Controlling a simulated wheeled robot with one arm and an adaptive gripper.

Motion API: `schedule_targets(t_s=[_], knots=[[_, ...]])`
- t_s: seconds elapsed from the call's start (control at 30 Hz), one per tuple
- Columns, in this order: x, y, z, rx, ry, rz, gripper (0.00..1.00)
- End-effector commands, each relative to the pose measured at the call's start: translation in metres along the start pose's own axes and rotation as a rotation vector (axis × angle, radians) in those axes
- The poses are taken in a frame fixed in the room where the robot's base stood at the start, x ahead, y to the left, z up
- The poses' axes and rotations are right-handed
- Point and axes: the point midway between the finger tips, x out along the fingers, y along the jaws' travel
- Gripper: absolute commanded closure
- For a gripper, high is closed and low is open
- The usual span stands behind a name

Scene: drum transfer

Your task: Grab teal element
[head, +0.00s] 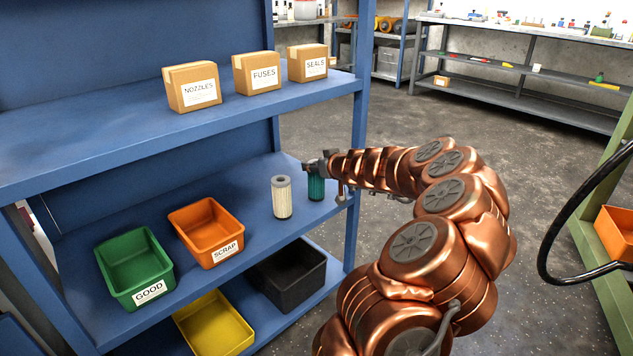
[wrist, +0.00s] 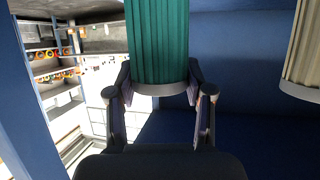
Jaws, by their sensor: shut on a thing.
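The teal element (head: 316,187) is a ribbed cylinder standing upright on the blue middle shelf, near its right end. My gripper (head: 318,169) reaches it from the right, and part of the element is hidden behind the gripper. In the wrist view the teal element (wrist: 158,45) shows with a pale end band between the two fingers of my gripper (wrist: 160,95). The fingers are closed against its sides. I cannot tell whether it is lifted off the shelf.
A cream element (head: 282,197) stands close by on the left; it also shows in the wrist view (wrist: 304,50). Further left are the orange SCRAP bin (head: 190,240) and green GOOD bin (head: 118,272). A blue post (head: 357,150) stands just right. Boxes sit on the shelf above.

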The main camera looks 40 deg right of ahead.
Motion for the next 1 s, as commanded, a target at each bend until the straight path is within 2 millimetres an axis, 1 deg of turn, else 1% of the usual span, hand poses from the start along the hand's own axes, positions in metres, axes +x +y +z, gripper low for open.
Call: schedule_targets(t_s=[0.03,0.3,0.4,0.77,0.87,1.0], knots=[[0.000,0.000,0.000,0.000,0.000,0.000,0.63],[0.000,0.000,0.000,0.000,0.000,0.000,0.91],[0.000,0.000,0.000,0.000,0.000,0.000,1.00],[-0.001,0.000,-0.003,-0.001,0.000,0.001,1.00],[-0.004,0.000,-0.011,-0.001,0.001,0.000,1.00],[-0.011,0.000,-0.027,-0.002,0.001,0.000,1.00]])
